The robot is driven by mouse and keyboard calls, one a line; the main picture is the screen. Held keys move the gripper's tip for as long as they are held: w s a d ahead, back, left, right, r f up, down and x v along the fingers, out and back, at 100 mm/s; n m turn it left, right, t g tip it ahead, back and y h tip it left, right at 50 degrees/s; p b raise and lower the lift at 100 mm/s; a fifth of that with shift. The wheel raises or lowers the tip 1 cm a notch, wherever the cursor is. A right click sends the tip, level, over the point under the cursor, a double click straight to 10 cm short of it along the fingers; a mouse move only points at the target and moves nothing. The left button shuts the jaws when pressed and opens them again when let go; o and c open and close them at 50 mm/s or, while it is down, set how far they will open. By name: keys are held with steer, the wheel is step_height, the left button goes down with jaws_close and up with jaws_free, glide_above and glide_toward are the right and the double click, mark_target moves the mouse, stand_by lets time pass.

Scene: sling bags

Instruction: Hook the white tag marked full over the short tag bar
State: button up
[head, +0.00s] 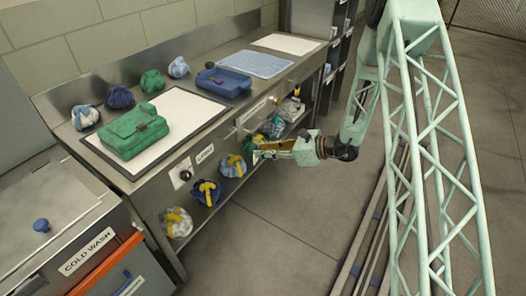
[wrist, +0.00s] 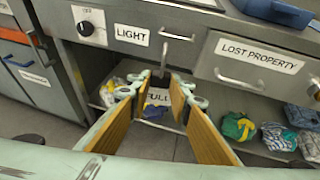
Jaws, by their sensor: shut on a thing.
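The white tag marked FULL (wrist: 159,97) is between my fingertips in the wrist view, its lettering facing me. My gripper (wrist: 160,90) is shut on it; it also shows in the head view (head: 268,151), in front of the counter's lower shelf. A short metal tag bar (wrist: 176,37) sticks out from the counter front, between the LIGHT label and the LOST PROPERTY drawer. In the wrist view the bar appears above and beyond the tag, apart from it. The tag's upper edge is hard to make out.
The LOST PROPERTY drawer (wrist: 256,62) has a protruding handle, right of the bar. The LIGHT label (wrist: 132,34) and a dial (wrist: 86,27) are to the left. Several bundled bags lie on the lower shelf (wrist: 262,148). A green bag (head: 132,131) sits on the counter.

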steer(key=w+a+b, duration=0.1)
steer(key=w+a, duration=0.4)
steer(key=a, duration=0.2)
steer(key=shift+w+a, duration=0.3)
stand_by(0.9)
steer(key=shift+w+a+b, duration=0.4)
steer(key=shift+w+a, duration=0.15)
steer(key=shift+a, duration=0.15)
steer(key=shift+w+a+b, duration=0.4)
steer(key=shift+w+a, duration=0.1)
steer(key=shift+a, duration=0.2)
stand_by(2.5)
steer(key=shift+f, duration=1.2)
stand_by(0.4)
steer(key=o, duration=1.1)
steer(key=shift+o, duration=0.6)
steer(key=o, duration=0.3)
